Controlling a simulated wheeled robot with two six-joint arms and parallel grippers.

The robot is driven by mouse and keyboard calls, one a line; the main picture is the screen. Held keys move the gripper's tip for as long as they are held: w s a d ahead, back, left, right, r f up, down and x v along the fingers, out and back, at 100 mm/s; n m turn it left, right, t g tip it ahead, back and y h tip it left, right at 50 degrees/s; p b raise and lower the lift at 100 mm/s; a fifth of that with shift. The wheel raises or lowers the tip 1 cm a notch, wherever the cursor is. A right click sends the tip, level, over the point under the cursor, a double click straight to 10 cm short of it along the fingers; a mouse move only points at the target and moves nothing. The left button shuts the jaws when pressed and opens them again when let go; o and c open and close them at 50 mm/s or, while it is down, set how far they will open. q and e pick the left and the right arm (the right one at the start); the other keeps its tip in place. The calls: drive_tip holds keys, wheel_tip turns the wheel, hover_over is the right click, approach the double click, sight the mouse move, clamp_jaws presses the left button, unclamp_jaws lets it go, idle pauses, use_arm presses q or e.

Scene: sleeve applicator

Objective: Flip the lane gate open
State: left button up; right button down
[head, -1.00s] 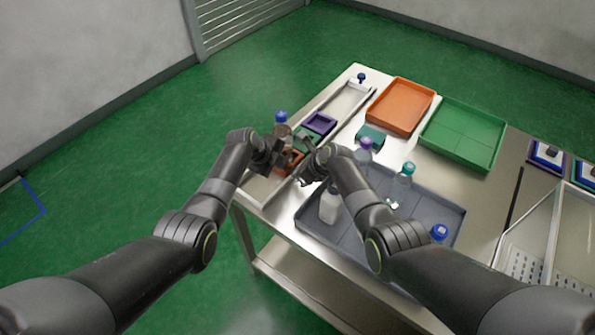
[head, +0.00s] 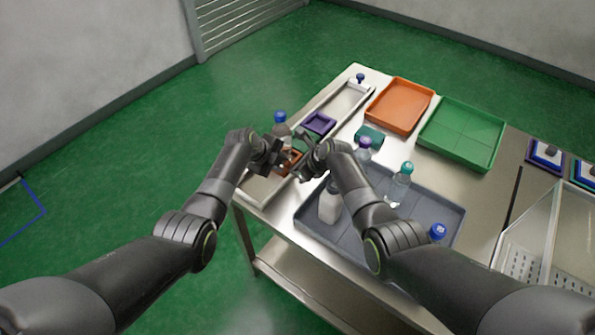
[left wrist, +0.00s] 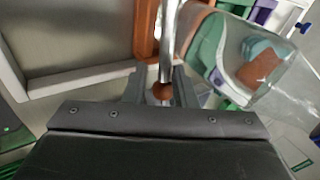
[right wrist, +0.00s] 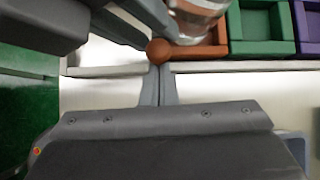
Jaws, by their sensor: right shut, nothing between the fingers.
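A metal rod ending in a brown ball knob (left wrist: 163,92) shows in the left wrist view; it looks like the gate's handle. The knob also shows in the right wrist view (right wrist: 158,50). My left gripper (head: 274,160) is at the near end of the lane, its fingers apart on either side of the knob; contact is unclear. My right gripper (head: 308,158) is shut and empty, its fingertips right at the knob. The metal lane (head: 347,100) runs along the table's left edge. The gate's plate cannot be made out behind my grippers.
A blue-capped bottle (head: 281,129) stands by the lane, close to both grippers. Orange, green and purple holders (head: 319,123) line the lane. The grey tray (head: 445,210) with several bottles lies under my right arm. Orange (head: 401,105) and green trays (head: 463,135) are behind.

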use_arm(q)
drive_tip(key=o, duration=0.3)
drive_tip(key=shift+s+d+f, duration=0.2)
drive_tip(key=shift+s+d, duration=0.15)
drive_tip(key=shift+d, duration=0.1)
use_arm(e)
drive_tip(key=shift+w+a+r, duration=0.25)
drive_tip(key=shift+a+r, duration=0.1)
drive_tip(key=shift+r, duration=0.2)
use_arm(q)
drive_tip(key=shift+w+a, duration=0.15)
use_arm(e)
drive_tip(key=shift+d+f, duration=0.1)
drive_tip(key=shift+d, duration=0.1)
